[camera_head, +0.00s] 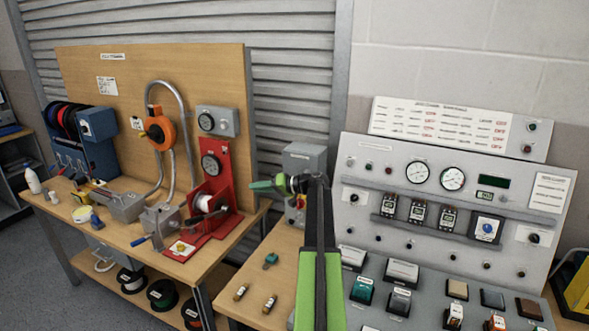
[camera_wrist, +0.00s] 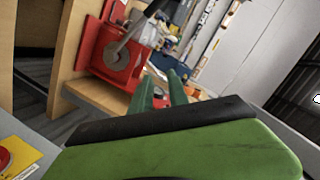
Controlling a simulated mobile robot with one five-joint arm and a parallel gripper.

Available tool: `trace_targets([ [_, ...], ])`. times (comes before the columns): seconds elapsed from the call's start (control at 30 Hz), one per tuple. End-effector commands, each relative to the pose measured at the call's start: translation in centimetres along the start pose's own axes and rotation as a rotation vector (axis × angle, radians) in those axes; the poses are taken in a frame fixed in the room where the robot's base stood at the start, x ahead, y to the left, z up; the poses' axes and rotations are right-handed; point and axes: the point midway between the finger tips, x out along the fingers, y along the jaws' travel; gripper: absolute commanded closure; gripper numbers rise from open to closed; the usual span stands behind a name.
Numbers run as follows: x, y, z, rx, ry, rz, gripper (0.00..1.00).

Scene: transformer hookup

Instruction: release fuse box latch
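My gripper (camera_head: 264,185) is raised over the left end of the right bench, its green fingers pointing left. In the wrist view the two green fingers (camera_wrist: 162,92) stand apart with a gap and nothing between them. A grey box (camera_head: 304,158) stands just behind my gripper, partly hidden by my arm; I cannot tell whether it is the fuse box. No latch can be made out on it. A red button on a yellow plate (camera_wrist: 14,160) shows at the lower left of the wrist view.
The wooden bench (camera_head: 232,262) at left holds a red stand (camera_head: 213,178) with a reel, left of my gripper. A sloped control panel (camera_head: 384,171) stands at right.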

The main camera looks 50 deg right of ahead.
Motion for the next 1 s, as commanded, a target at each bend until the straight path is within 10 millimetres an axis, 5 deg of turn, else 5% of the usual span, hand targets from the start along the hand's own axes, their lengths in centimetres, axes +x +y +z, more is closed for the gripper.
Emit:
trace_targets([
  [0.03, -5.9, 2.2, -3.0, 0.022, 0.065, 0.035, 0.79],
  [0.1, -13.0, 4.9, -4.8, 0.044, 0.135, 0.085, 0.79],
  [0.2, -21.0, 7.3, -5.5, 0.069, 0.208, 0.143, 0.79],
  [0.33, -26.2, 8.8, -5.7, 0.084, 0.257, 0.181, 0.79],
  [0.47, -27.1, 9.1, -5.6, 0.087, 0.265, 0.188, 0.79],
  [0.63, -25.7, 9.5, -5.8, 0.087, 0.263, 0.187, 0.79],
  [1.0, -17.1, 11.4, -8.0, 0.087, 0.262, 0.186, 0.79],
])
